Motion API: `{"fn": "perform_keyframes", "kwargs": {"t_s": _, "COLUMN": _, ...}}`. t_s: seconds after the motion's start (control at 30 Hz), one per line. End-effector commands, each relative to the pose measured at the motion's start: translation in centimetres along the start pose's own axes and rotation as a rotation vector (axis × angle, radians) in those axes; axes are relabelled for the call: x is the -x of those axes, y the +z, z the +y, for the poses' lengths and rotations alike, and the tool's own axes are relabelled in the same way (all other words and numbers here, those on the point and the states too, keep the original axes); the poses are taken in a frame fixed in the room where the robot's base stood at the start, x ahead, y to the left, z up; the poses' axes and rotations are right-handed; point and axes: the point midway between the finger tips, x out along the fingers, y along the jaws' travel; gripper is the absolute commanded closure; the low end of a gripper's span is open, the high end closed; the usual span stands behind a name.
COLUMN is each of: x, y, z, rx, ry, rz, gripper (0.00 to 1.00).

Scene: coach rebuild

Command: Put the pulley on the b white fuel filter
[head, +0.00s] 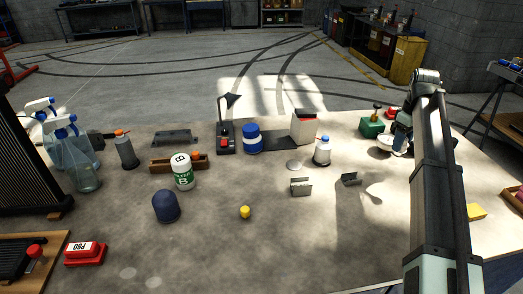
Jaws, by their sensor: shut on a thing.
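The white fuel filter (183,179) stands upright on the workbench left of centre, with a green band and a large letter B on its side. A dark mark shows on its white top, and no pulley is on it. My gripper (391,144) is at the right side of the bench, far from the filter. It is shut on a pale round part, which looks like the pulley (385,142). The fingertips are small and partly hidden by the wrist, so the exact grip does not show clearly.
A dark blue cap-shaped thing (166,206) stands just in front of the filter, and a wooden tray (162,165) lies behind it. A blue-and-white can (252,139), a white bottle (322,152) and metal brackets (301,187) stand between filter and gripper. The front middle is mostly clear.

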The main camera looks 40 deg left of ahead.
Motion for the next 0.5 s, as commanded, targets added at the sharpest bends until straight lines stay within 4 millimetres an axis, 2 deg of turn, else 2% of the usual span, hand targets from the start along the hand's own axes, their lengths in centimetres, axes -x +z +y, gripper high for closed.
{"fn": "perform_keyframes", "kwargs": {"t_s": 0.03, "x": 0.2, "y": -1.7, "z": -1.3, "rx": 0.027, "ry": 0.0, "rz": 0.0, "gripper": 0.85}}
{"fn": "perform_keyframes", "kwargs": {"t_s": 0.1, "x": 0.4, "y": -3.7, "z": -3.0, "rx": 0.059, "ry": 0.0, "rz": 0.0, "gripper": 0.85}}
{"fn": "perform_keyframes", "kwargs": {"t_s": 0.27, "x": 0.9, "y": -8.0, "z": -7.0, "rx": 0.132, "ry": 0.001, "rz": 0.0, "gripper": 0.85}}
{"fn": "perform_keyframes", "kwargs": {"t_s": 0.5, "x": 1.8, "y": -14.1, "z": -13.7, "rx": 0.243, "ry": 0.001, "rz": 0.001, "gripper": 0.85}}
